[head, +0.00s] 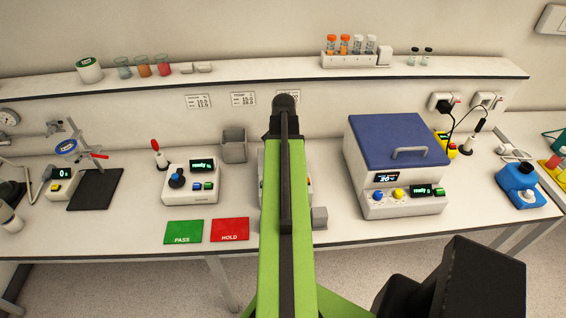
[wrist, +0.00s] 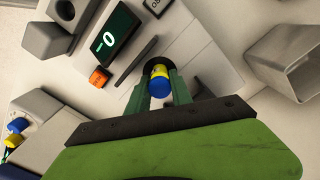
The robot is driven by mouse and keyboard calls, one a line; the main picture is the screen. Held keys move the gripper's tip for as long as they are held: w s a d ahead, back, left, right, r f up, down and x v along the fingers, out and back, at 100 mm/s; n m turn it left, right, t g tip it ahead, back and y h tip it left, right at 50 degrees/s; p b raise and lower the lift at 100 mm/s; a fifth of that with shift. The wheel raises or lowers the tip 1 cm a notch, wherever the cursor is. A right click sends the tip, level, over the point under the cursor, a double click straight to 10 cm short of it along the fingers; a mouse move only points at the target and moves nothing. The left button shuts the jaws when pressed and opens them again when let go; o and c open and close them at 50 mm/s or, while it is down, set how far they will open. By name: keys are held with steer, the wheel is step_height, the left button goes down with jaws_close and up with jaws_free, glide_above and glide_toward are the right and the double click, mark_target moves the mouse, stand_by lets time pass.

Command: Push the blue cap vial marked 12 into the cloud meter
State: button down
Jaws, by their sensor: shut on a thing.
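In the wrist view my gripper (wrist: 160,76) is shut on a blue cap vial (wrist: 160,87) with a yellow band. Its cap faces the camera, and I cannot read a number on it. The vial's far end is at a dark round opening (wrist: 153,47) in the pale top of the cloud meter (wrist: 185,50). I cannot tell how deep it sits. The meter has a dark display (wrist: 115,32) and an orange button (wrist: 99,77). In the head view my arm covers the gripper, the vial and most of the meter.
In the head view a grey bin (head: 234,146) and a white instrument (head: 190,182) are left of my arm. A blue-lidded box (head: 398,140) stands right. Green (head: 184,229) and red (head: 230,227) mats lie in front.

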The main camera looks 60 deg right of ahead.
steer(key=shift+f+b, duration=0.8)
steer(key=c, duration=1.1)
jaws_free()
steer(key=shift+o, duration=0.2)
steer(key=shift+r, duration=0.1)
steer(key=shift+r+p, duration=0.2)
steer(key=shift+p, duration=0.1)
step_height(320, 180, up, 17)
steer(key=p, duration=1.7)
